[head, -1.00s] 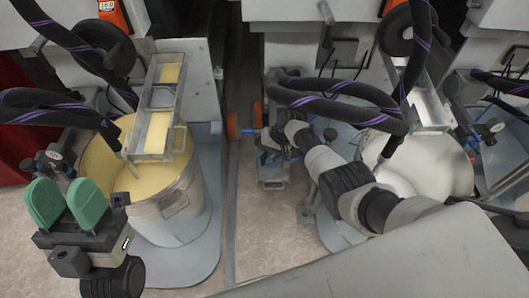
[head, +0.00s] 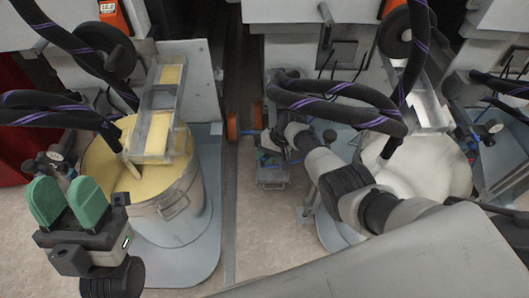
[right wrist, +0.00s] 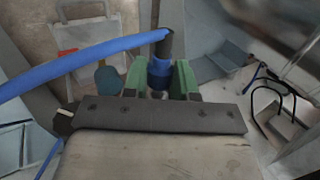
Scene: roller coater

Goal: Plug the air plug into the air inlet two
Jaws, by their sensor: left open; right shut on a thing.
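My right gripper (right wrist: 160,82) is shut on the air plug (right wrist: 159,70), a blue collar with a dark end between two green fingers. A blue hose (right wrist: 85,62) runs from it to the left in the right wrist view. In the head view my right arm reaches to the middle, and its gripper is mostly hidden behind the wrist and a dark hose. My left gripper (head: 68,208) is open and empty, its green fingers up, in front of the yellow bucket. I cannot make out air inlet two for certain in either view.
A metal bucket of yellow liquid (head: 165,209) stands at left, a white one (head: 445,180) at right. Dark hoses with purple stripes (head: 345,92) hang across the middle. Grey machine walls stand behind. An orange round part (head: 232,126) sits left of my right wrist.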

